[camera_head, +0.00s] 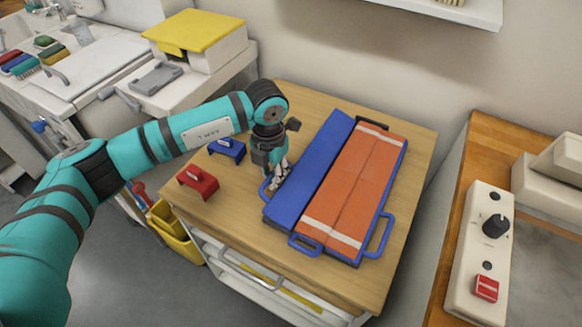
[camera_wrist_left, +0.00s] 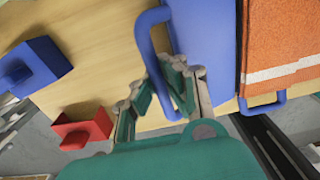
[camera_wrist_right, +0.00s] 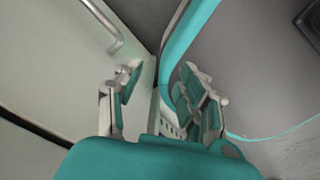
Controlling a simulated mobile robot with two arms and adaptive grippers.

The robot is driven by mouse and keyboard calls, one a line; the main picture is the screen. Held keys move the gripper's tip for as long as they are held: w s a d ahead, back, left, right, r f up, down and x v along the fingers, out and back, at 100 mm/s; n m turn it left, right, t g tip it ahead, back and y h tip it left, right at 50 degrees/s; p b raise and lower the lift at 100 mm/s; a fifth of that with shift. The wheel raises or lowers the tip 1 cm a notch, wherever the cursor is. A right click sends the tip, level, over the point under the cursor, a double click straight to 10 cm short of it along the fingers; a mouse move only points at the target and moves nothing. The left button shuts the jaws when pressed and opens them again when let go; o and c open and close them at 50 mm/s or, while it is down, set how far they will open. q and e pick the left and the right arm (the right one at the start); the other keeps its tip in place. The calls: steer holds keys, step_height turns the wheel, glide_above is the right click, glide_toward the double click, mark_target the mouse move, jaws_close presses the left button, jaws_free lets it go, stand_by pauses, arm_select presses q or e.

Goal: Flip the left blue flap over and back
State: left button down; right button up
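The left blue flap (camera_head: 312,170) lies beside an orange garment with pale stripes (camera_head: 355,185) on the blue folding board. The flap looks flat and bare on top. Its loop handle (camera_wrist_left: 146,50) sticks out on the left side over the wooden table. My left gripper (camera_head: 279,175) is down at this handle. In the left wrist view, its fingers (camera_wrist_left: 162,88) are apart, with the handle's bar running between them; contact cannot be told. My right gripper (camera_wrist_right: 158,85) is open and empty, away from the board, and shows only in the right wrist view.
A blue block-like piece (camera_head: 227,150) and a red one (camera_head: 198,181) stand on the wooden table (camera_head: 230,210) left of the board. A bench with a control box (camera_head: 480,250) is at right. A yellow-lidded box (camera_head: 195,40) stands at the back left.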

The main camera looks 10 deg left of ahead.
arm_select(q)
steer(key=shift+w+a+f+b, duration=0.2)
steer(key=shift+f+b, duration=0.15)
steer(key=shift+f, duration=0.15)
steer(key=shift+w+a+f+b, duration=0.15)
steer(key=shift+a+f+b, duration=0.05)
steer(key=shift+f+b, duration=0.2)
steer(key=shift+w+a+f+b, duration=0.1)
steer(key=shift+f+b, duration=0.8)
steer(key=shift+f, duration=0.3)
steer(key=c, duration=2)
jaws_free()
steer(key=shift+c, duration=0.2)
steer(key=o, duration=0.5)
